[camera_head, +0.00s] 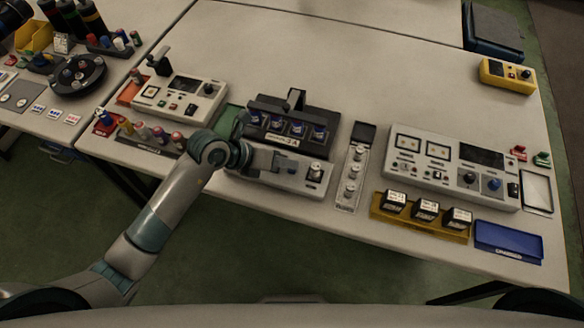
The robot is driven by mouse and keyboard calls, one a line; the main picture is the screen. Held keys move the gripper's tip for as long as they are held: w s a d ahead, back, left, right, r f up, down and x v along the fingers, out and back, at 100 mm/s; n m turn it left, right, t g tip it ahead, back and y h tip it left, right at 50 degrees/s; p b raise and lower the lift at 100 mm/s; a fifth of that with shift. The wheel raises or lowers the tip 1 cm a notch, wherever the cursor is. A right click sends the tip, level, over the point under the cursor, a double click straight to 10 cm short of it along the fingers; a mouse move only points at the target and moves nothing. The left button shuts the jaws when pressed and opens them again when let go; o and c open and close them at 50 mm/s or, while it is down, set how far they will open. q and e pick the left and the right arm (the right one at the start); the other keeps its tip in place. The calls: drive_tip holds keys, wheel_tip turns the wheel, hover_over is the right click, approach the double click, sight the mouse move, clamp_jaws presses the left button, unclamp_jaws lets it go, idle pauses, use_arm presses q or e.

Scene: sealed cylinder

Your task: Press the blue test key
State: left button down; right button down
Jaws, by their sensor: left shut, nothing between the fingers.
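A small blue key (291,172) shows on a low grey control panel (307,187) at the front middle of the table. My left gripper (278,163) is shut and empty over the left part of this panel, with its tips close to the left of the blue key. I cannot tell whether they touch the panel. My left wrist and hand hide the panel's left end. My right gripper is not in view.
A dark rack (318,144) with blue-marked cylinders stands just behind the panel. A narrow strip with pale knobs (352,173) and a larger console (420,165) stand to the right. A yellow tray (380,211) and a blue tray (490,237) lie near the front edge.

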sight(288, 171)
use_arm(q)
drive_tip(key=shift+f, duration=0.4)
idle(0.7)
idle(0.3)
drive_tip(key=shift+r+p, duration=0.55)
drive_tip(key=shift+r, duration=0.25)
drive_tip(key=shift+r, duration=0.1)
wheel_tip(288, 171, up, 4)
drive_tip(key=p, duration=0.4)
drive_tip(key=shift+r, duration=0.4)
idle(0.5)
